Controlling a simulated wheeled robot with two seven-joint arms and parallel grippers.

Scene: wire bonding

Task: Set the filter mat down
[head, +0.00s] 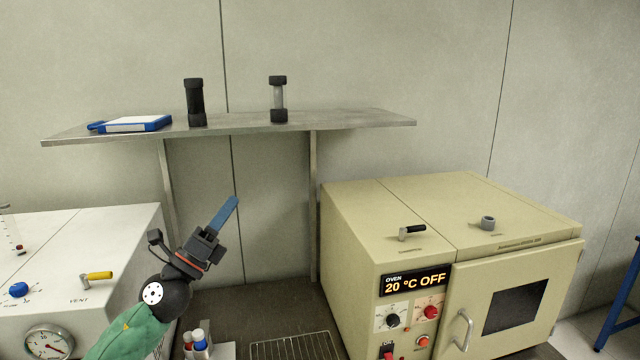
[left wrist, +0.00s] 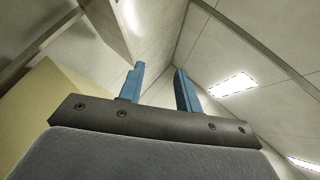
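A flat white piece with a blue edge (head: 136,124) lies at the left end of the shelf. I cannot tell whether it is the filter mat; nothing else in view clearly looks like one. My left gripper (head: 228,208) is raised in front of the wall, below the shelf and left of the oven, its blue fingers pointing up and right. In the left wrist view its two blue fingers (left wrist: 158,88) stand apart with nothing between them. My right gripper is in neither view.
The metal shelf (head: 340,122) also carries a black cylinder (head: 195,104) and a grey dark-capped one (head: 278,100). The beige oven (head: 350,235) stands right, a white vent box (head: 110,235) left. A wire rack (head: 295,346) and small bottles (head: 200,341) sit low between them.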

